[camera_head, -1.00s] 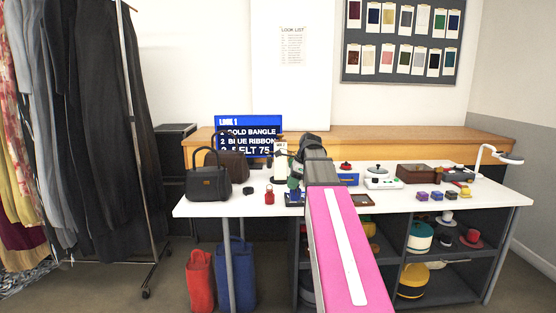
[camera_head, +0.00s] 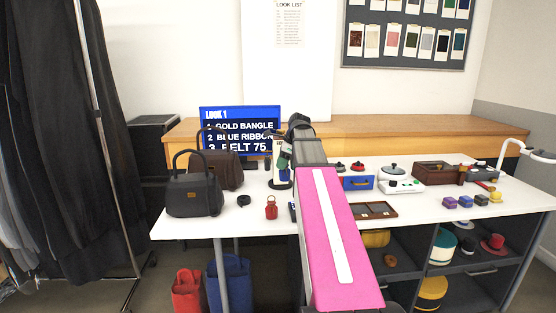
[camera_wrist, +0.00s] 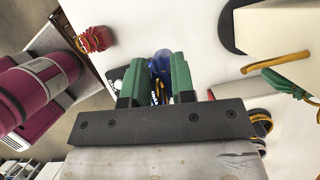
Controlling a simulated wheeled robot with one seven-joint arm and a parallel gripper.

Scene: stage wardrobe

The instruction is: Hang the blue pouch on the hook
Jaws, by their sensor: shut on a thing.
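In the wrist view my gripper (camera_wrist: 158,75) has its two green fingers shut on the blue pouch (camera_wrist: 161,58), whose rounded blue part shows between and beyond the tips, with a yellow-orange cord. In the head view my pink arm hides most of the gripper and the pouch. A pale upright stand (camera_head: 279,165) with a dark base rises from the table just left of my arm. Green shows beside its upper part; I cannot tell whether it is my finger or another pouch. The hook cannot be made out clearly. The wrist view shows a green pouch (camera_wrist: 287,84) with a yellow cord at right.
A red pouch (camera_head: 271,208) stands on the white table (camera_head: 228,222), left of my arm. Dark handbags (camera_head: 194,193) stand further left. A wooden tray (camera_head: 375,210), a blue box (camera_head: 357,183) and a white scale (camera_head: 401,186) are to the right.

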